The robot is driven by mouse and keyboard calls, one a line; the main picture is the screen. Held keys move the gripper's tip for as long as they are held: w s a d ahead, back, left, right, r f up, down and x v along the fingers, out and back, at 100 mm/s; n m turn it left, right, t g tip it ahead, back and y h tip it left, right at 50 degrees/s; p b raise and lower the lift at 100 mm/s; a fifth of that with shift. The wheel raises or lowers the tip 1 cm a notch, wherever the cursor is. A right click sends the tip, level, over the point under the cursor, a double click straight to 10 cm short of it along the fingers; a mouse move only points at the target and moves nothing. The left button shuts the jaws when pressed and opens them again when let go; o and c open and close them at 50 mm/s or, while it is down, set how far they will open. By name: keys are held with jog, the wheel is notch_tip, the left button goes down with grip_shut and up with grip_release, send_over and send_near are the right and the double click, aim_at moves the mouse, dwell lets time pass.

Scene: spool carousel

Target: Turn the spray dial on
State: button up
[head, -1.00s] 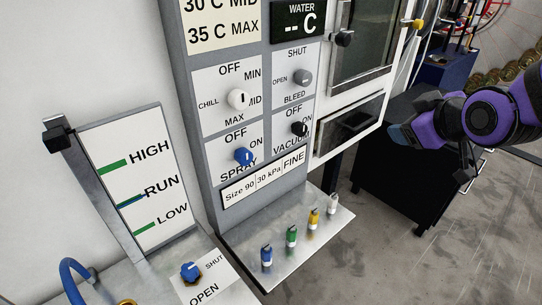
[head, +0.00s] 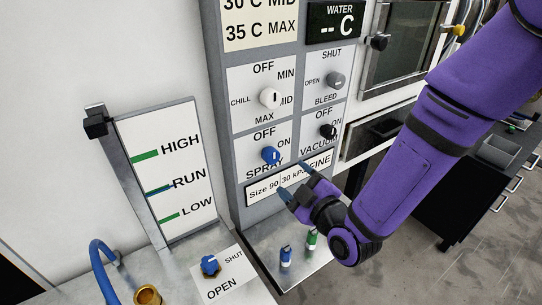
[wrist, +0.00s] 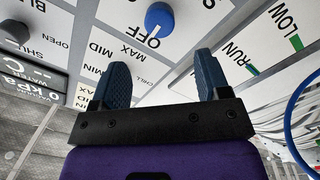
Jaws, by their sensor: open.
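The spray dial (head: 270,156) is a blue round knob with a small white mark, on the grey panel between the words OFF, ON and SPRAY. In the wrist view the blue knob (wrist: 159,18) is at the top middle, with its white mark towards the word OFF. My gripper (head: 295,181) is open and empty, in front of the panel, below and right of the dial in the head view. In the wrist view its two dark blue fingers (wrist: 161,64) are apart, with the knob beyond them and roughly between them. The fingers do not touch the dial.
A white chill dial (head: 270,97), a grey bleed dial (head: 336,79) and a black vacuum dial (head: 327,131) are close by. Small coloured bottles, one blue (head: 285,256), stand on the shelf below. A blue shut-open knob (head: 210,265) is at lower left.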

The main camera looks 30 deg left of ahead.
aim_at(273, 158)
jog(key=x, duration=1)
jog(key=shift+w+a, duration=0.1)
jog(key=shift+a, duration=0.2)
jog(key=c, duration=0.9)
